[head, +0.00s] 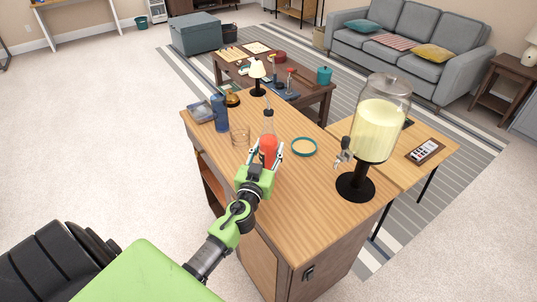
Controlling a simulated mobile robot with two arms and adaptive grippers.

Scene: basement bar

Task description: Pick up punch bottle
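The punch bottle (268,146), with red liquid below and a clear neck above, stands upright on the wooden bar counter (318,208). My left gripper (266,149) is at the bottle's near side, with its two pale fingers spread on either side of the red lower part. The fingers look wider apart than the bottle, and I see no clear contact. The palm hides part of the bottle's base. My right gripper is not in view.
A large drink dispenser (378,128) stands right of the bottle. The counter's front is clear.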

